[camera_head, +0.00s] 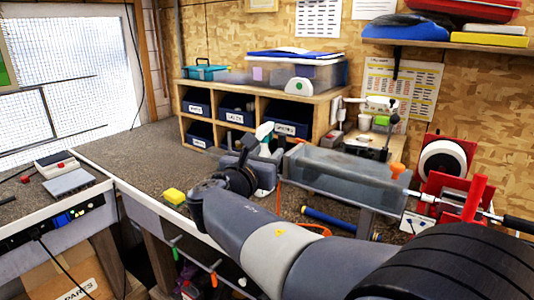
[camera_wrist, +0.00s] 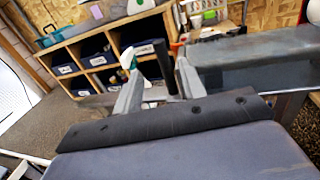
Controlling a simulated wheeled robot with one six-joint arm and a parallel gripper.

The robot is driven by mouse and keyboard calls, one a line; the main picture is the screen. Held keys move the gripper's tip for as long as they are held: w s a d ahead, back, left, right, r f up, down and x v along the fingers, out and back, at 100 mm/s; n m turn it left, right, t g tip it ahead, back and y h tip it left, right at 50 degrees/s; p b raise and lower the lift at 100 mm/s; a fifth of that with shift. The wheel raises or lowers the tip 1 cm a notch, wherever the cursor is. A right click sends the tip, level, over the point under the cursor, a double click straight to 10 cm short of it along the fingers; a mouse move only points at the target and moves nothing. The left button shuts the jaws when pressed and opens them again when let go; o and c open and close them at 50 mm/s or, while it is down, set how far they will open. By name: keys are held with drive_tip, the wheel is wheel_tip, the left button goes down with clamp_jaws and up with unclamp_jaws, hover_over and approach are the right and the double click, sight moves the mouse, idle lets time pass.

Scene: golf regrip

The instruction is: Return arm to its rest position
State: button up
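My grey arm reaches from the lower right of the head view over the bench, with the wrist bent near the middle. My gripper (camera_head: 268,146) is in front of the wooden cubby shelf (camera_head: 323,112), left of the grey translucent trough (camera_head: 345,172). In the wrist view my gripper (camera_wrist: 158,82) has its two grey fingers apart with a clear gap between them. A dark upright piece (camera_wrist: 162,58) shows beyond the gap; I see nothing clamped. A white and green spray bottle (camera_wrist: 128,60) stands beyond the left finger.
A blue tube (camera_head: 328,219) lies below the trough. A red clamp (camera_head: 474,197) with a shaft stands at the right.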

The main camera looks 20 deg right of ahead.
sight(279, 139)
drive_tip(key=p+x, duration=0.1)
drive_tip(key=x, duration=0.9)
drive_tip(key=shift+p, duration=0.3)
drive_tip(key=shift+w+d, duration=0.3)
drive_tip(key=shift+w, duration=0.1)
drive_tip(key=shift+a, duration=0.1)
drive_tip(key=shift+f, duration=0.1)
